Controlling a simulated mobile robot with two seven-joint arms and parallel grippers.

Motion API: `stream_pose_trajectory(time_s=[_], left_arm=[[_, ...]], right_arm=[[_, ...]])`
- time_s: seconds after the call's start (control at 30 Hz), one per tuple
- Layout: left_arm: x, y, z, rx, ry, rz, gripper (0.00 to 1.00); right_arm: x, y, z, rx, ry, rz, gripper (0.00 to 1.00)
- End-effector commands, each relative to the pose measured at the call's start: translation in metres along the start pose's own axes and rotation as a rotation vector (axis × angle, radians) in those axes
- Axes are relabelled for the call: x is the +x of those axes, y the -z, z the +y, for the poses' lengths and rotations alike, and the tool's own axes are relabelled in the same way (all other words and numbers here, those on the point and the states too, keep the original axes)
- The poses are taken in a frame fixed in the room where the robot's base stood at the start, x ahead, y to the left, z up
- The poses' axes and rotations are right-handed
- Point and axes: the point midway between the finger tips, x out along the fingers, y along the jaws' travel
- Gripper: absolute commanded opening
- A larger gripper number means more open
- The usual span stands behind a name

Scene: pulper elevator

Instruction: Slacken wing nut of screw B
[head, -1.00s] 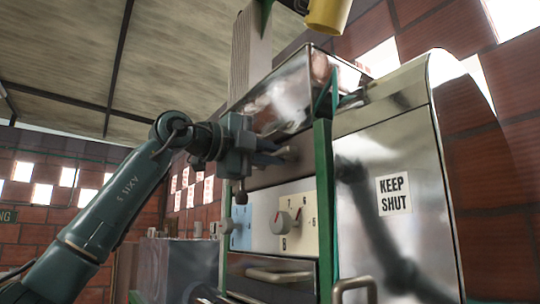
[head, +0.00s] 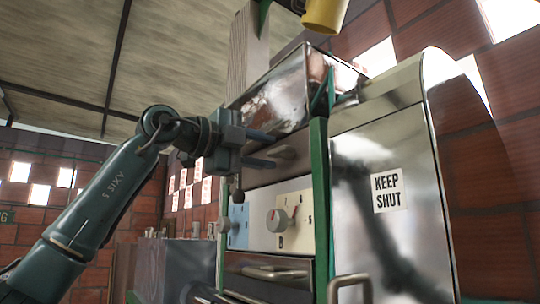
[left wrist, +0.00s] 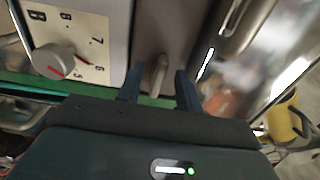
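The wing nut (head: 286,153), a small pale lever-like piece, stands out from the dark metal panel above the dial plate. It also shows in the left wrist view (left wrist: 158,73), between the tips of my two fingers. That the letter B is on the plate beside it shows in the left wrist view. My left gripper (head: 268,149) is open, with one finger above and one below the wing nut's level. Its fingers (left wrist: 157,83) show dark gaps or narrow space to the nut; contact cannot be told. My right gripper is not in view.
A grey dial (head: 277,220) with a red mark sits on the cream numbered plate (head: 298,238) below. A green post (head: 320,200) stands right of the panel, beside a shiny door labelled KEEP SHUT (head: 389,191). A drawer handle (head: 275,272) is lower down.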

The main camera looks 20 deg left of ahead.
Motion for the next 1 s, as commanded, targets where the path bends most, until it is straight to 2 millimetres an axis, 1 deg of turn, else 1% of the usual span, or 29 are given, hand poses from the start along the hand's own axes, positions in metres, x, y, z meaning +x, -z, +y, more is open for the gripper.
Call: stream_pose_trajectory(time_s=[0.03, 0.13, 0.3, 0.4, 0.5, 0.63, 0.9, 0.93, 1.0], left_arm=[[-0.012, -0.001, 0.002, 0.001, 0.005, -0.002, 0.36], [-0.035, -0.001, 0.003, 0.003, 0.004, -0.003, 0.36], [-0.072, 0.000, 0.002, 0.001, 0.003, -0.002, 0.36], [-0.090, 0.000, 0.002, 0.002, 0.001, 0.000, 0.36], [-0.102, 0.001, 0.001, 0.002, 0.001, 0.001, 0.36], [-0.111, 0.001, 0.001, 0.002, -0.001, 0.002, 0.36], [-0.113, 0.001, 0.001, 0.002, -0.002, 0.003, 0.36], [-0.113, 0.001, 0.001, 0.002, -0.002, 0.002, 0.36], [-0.113, 0.002, 0.000, 0.009, -0.001, 0.003, 0.42]], right_arm=[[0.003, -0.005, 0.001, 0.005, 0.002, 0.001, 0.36], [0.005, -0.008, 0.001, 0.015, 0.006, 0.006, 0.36], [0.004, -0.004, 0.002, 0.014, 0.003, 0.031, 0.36], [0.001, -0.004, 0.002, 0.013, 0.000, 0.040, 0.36], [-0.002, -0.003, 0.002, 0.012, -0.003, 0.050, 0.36], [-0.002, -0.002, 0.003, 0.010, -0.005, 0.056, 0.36], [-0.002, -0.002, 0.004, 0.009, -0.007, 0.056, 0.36], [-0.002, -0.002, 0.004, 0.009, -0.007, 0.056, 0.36], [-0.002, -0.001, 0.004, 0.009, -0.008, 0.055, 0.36]])
